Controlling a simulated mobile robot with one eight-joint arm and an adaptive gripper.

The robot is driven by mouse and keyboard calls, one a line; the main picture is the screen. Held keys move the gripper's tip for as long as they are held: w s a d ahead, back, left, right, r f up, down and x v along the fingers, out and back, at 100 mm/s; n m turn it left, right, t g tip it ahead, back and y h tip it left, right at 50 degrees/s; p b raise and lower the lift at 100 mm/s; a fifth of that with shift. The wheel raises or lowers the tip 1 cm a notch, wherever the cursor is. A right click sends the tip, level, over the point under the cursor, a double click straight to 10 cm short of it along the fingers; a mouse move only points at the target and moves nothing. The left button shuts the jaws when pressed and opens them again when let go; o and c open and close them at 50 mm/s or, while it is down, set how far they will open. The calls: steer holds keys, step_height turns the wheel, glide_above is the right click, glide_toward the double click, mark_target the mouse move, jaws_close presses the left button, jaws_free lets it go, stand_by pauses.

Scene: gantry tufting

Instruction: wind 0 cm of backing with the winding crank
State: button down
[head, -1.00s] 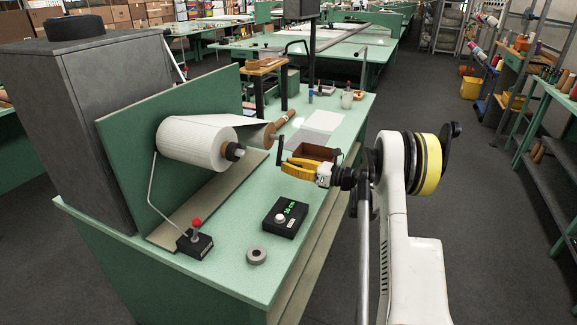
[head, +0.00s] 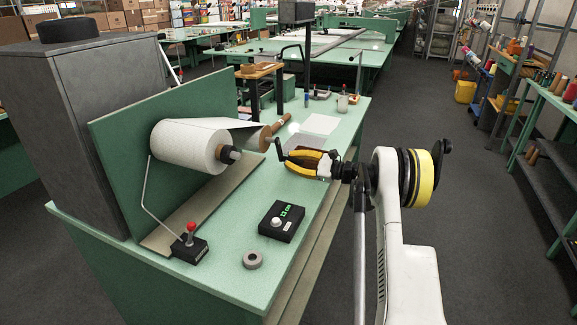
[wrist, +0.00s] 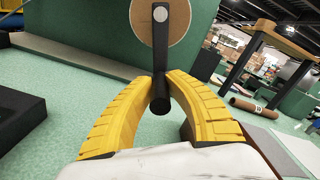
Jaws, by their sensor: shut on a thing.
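The winding crank (head: 279,147) is a black arm at the end of the brown take-up roll (head: 268,134). In the wrist view the crank (wrist: 160,55) hangs down in front of the roll's round brown end (wrist: 138,20), with a dark round handle at its lower end. My yellow-fingered gripper (head: 288,160) is at the crank; in the wrist view its fingertips (wrist: 162,92) are shut on the handle from both sides. The white backing roll (head: 188,145) stands to the left, its sheet running to the take-up roll. A black counter box (head: 281,221) shows small green digits.
A box with a red-knobbed lever (head: 190,240) and a grey ring (head: 252,260) lie on the green bench (head: 225,275). A green upright panel (head: 115,155) stands behind the rolls. A wooden stand (head: 258,72) and small items are farther back.

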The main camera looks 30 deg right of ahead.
step_height(320, 180, up, 13)
steer(key=w+d+n+p, duration=0.2)
steer(key=d+n+p, duration=0.1)
steer(key=p, duration=0.2)
steer(key=shift+w, duration=0.15)
stand_by(1.0)
steer(key=shift+a+r, duration=0.1)
stand_by(0.4)
steer(key=c, duration=1.3)
jaws_free()
steer(key=shift+a, duration=0.15)
